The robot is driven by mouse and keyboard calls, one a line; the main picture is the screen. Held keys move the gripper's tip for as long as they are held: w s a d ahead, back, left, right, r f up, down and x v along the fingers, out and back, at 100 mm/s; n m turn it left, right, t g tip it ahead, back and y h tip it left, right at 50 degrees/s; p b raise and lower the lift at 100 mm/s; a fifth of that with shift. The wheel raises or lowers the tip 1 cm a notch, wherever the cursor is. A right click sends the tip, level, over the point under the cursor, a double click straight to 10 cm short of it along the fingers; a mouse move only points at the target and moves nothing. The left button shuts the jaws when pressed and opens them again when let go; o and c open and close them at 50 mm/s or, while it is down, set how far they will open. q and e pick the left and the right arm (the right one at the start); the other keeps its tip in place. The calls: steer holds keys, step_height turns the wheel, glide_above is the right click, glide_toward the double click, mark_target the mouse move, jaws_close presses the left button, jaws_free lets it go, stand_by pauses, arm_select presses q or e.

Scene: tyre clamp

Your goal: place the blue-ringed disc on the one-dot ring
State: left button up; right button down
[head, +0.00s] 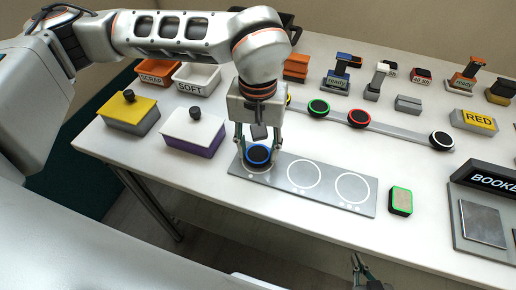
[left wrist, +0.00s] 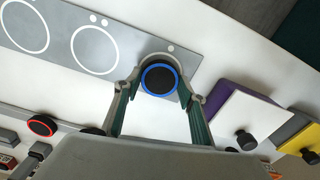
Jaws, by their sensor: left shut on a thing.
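The blue-ringed disc (head: 258,154) is black with a blue rim. My left gripper (head: 258,152) is shut on it, with one finger on each side, as the left wrist view also shows around the disc (left wrist: 160,79). The disc is over the left end ring of a grey plate (head: 328,200). One dot (left wrist: 171,47) shows beside that ring in the left wrist view. I cannot tell whether the disc touches the plate. The plate's middle ring (head: 304,174) and right ring (head: 352,187) are empty. My right gripper (head: 364,272) shows partly at the bottom edge, its opening unclear.
A grey strip behind holds green (head: 318,107), red (head: 359,118) and white (head: 441,139) ringed discs. Yellow-lidded (head: 130,108) and white-lidded (head: 193,129) boxes stand left of the plate. A green-edged block (head: 400,201) lies to its right. The table front is clear.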

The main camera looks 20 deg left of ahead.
mark_target(257, 154)
arm_select(q)
steer(key=shift+f, duration=0.25)
steer(key=shift+f, duration=0.2)
steer(key=o, duration=1.2)
steer(key=shift+r, duration=0.1)
step_height(257, 154, up, 12)
steer(key=shift+r, duration=0.1)
steer(key=shift+s, duration=0.1)
